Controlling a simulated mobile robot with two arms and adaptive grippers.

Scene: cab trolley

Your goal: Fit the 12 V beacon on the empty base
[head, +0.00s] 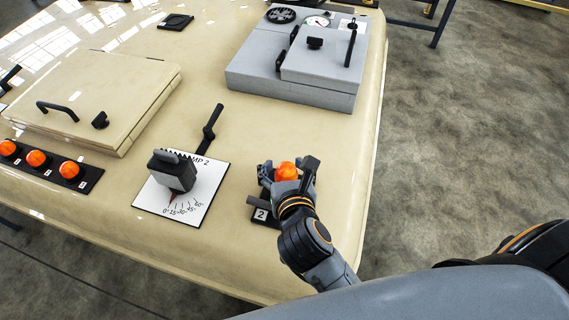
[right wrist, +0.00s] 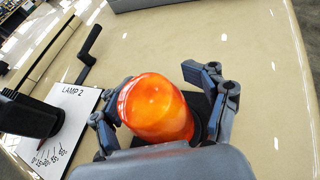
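An orange beacon (head: 286,171) stands at the black base marked 2 (head: 262,214) near the right edge of the cream top; in the right wrist view the beacon (right wrist: 157,107) fills the middle. My right gripper (head: 287,172) has its fingers on either side of this beacon. A gap shows beside the finger on the right, so it looks open around the beacon. The beacon's lower part and seat are largely hidden. Three more orange beacons (head: 37,158) sit in a black rack (head: 88,182) at the left; their voltage marks are unreadable. My left gripper is not in view.
A white LAMP 2 card (head: 205,207) with an angle scale carries a dark grey knob unit (head: 172,172), left of my right gripper. A black lever (head: 209,130) stands behind it. A cream lidded box (head: 95,90) and a grey box (head: 290,92) stand farther back.

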